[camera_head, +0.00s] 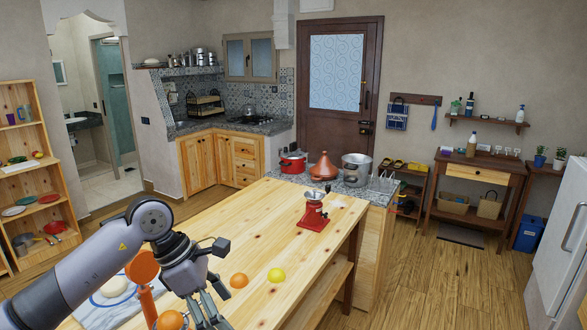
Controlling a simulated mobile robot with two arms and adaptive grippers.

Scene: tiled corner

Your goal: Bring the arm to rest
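My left arm (80,275) comes in from the lower left, over the near end of the wooden table. My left gripper (212,314) points down at the bottom edge of the picture. Its fingers look spread apart with nothing visible between them, and the tips are close to the picture's edge. An orange upright object (143,268) stands just left of the gripper, with an orange fruit (171,320) at its foot. My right gripper is not in view.
On the table (245,215), a half orange (239,281) and a yellow lemon (277,275) lie right of the gripper. A red grinder (313,212) stands farther back. A patterned cloth (100,312) lies partly behind the arm. The table's middle is clear.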

